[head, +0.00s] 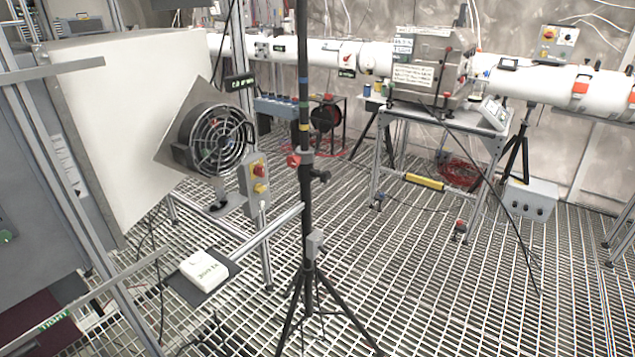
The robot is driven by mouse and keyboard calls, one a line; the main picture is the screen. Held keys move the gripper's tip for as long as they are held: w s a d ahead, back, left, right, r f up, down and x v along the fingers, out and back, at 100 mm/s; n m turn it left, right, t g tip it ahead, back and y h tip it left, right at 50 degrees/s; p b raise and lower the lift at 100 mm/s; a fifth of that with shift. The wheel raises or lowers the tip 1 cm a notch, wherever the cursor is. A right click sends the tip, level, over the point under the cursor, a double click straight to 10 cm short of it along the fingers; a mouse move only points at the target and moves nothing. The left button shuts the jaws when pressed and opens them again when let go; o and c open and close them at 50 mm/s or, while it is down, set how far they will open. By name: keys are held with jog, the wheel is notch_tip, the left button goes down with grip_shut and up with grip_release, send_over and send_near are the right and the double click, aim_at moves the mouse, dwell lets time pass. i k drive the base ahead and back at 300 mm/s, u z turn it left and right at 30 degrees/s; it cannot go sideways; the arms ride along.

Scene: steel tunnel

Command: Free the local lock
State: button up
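I cannot make out for certain which part is the local lock. A grey control box (257,180) with a red knob and yellow buttons is mounted on a post left of centre, beside a round fan with a wire guard (215,140). A second control box (556,43) with a yellow panel and a red button stands above the white pipe at the upper right. A red knob (293,161) sits on the black tripod pole (304,110) in the middle. My gripper is not in view.
A white pipe (320,52) runs along the back wall. A metal box (428,70) stands on a framed table behind. A small platform with a white box (203,271) juts out at the lower left. Open grating floor (440,290) lies at the front right, with a thin black cable.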

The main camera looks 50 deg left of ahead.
aim_at(259, 189)
jog(key=z, duration=0.2)
jog(key=i, duration=1.75)
jog(key=u, duration=0.45)
jog(key=i, duration=0.9)
jog(key=u, duration=1.6)
jog(key=i, duration=0.65)
jog(key=u, duration=0.5)
